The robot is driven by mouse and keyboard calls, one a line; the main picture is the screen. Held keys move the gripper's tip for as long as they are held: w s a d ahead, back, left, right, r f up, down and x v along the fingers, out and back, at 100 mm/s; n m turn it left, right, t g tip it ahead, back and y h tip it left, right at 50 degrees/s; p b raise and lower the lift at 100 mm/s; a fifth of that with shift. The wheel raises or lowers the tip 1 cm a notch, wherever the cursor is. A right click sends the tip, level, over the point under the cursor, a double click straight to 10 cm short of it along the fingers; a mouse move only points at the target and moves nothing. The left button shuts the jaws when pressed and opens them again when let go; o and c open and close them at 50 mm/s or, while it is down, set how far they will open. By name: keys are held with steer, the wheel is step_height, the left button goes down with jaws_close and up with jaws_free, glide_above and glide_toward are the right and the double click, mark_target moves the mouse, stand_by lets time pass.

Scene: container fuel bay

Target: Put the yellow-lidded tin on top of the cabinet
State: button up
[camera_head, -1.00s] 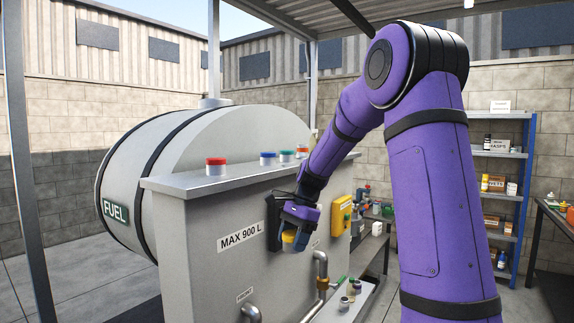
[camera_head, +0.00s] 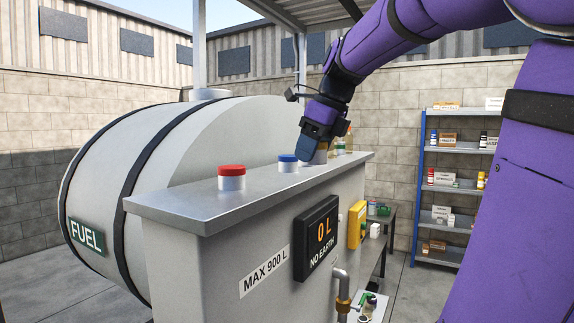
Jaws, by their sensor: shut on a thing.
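My gripper (camera_head: 312,150) is over the far part of the cabinet's top, pointing down and shut on a tin. The tin (camera_head: 321,157) shows only as a small greyish body beside the finger; the jaws hide most of it, and its yellow lid is barely visible. Its base is at or just above the top, and I cannot tell whether it touches. The cabinet (camera_head: 190,204) is a grey box with a flat metal top. A blue-lidded tin (camera_head: 288,164) stands just left of my gripper, and a red-lidded tin (camera_head: 231,179) stands nearer and farther left.
Small items, one of them green (camera_head: 340,148), stand behind my gripper. The fuel tank (camera_head: 110,160) lies behind the cabinet. A display reading "0 L NO EARTH" (camera_head: 316,238) and a yellow box (camera_head: 357,225) are on its front. Shelves (camera_head: 432,190) stand right. The near left top is clear.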

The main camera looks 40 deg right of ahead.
glide_above(260, 178)
steer(key=s, duration=0.1)
steer(key=shift+d+f, duration=0.35)
steer(key=shift+f, duration=2.15)
steer(key=shift+f, duration=0.15)
steer(key=o, duration=1)
steer(key=v, duration=1.2)
steer(key=shift+w, duration=0.15)
